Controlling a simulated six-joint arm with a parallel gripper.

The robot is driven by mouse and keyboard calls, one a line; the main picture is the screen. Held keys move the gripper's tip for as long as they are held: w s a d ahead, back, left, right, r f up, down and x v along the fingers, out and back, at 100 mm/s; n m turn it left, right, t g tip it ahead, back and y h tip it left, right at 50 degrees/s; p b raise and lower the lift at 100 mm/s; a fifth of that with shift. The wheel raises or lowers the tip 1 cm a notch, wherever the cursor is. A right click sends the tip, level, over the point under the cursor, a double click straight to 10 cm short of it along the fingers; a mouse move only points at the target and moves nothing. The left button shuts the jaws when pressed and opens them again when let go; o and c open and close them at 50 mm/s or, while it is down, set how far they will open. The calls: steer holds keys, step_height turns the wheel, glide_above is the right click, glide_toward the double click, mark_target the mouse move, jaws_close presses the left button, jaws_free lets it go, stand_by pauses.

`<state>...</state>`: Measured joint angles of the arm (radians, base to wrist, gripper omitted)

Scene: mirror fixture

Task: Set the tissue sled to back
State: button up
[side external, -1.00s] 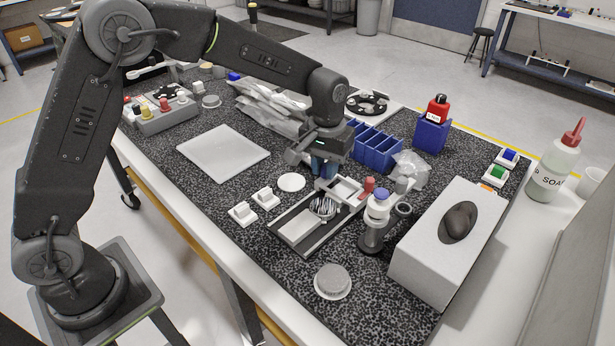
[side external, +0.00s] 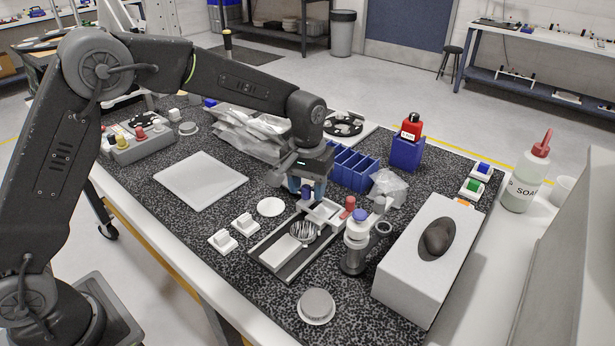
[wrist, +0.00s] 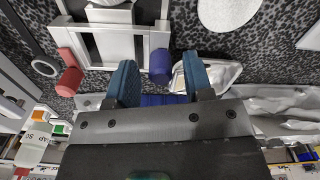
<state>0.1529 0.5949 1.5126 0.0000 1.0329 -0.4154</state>
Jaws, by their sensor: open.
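The sled fixture is a dark tray (side external: 262,262) with rails, holding a pale plate (side external: 283,250) and a striped round piece (side external: 303,232). A pale frame (side external: 322,211) sits at its back end. The frame has a red knob (side external: 350,203) on one side and a blue-violet knob (side external: 306,193) on the other. In the wrist view, the frame (wrist: 112,47), red knob (wrist: 69,72) and blue-violet knob (wrist: 160,66) show close up. My gripper (wrist: 159,82) is open, its blue fingers on either side of the blue-violet knob. I cannot tell whether they touch it.
A post with a blue top (side external: 359,217) and a white tissue box (side external: 420,268) stand right of the fixture. Blue bins (side external: 352,170) and a crumpled clear bag (side external: 388,187) lie behind. White switches (side external: 222,240) and a round grey knob (side external: 316,305) are nearby.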

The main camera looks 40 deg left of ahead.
step_height(320, 180, up, 14)
stand_by(0.5)
steer(key=shift+f, duration=0.1)
steer(key=s+a+r+m+t, duration=0.1)
steer(key=s+a+r, duration=0.15)
steer(key=s, duration=0.45)
steer(key=s+a+r+t, duration=0.2)
steer(key=s+r, duration=0.1)
steer(key=s, duration=0.4)
steer(key=s+a+f+m+t, duration=0.1)
steer(key=s+f, duration=0.2)
steer(key=s, duration=0.3)
steer(key=s+a+f+m+t, duration=0.1)
steer(key=s+a+f, duration=0.1)
steer(key=s, duration=0.5)
steer(key=shift+s+f+t, duration=0.3)
steer(key=shift+f, duration=0.15)
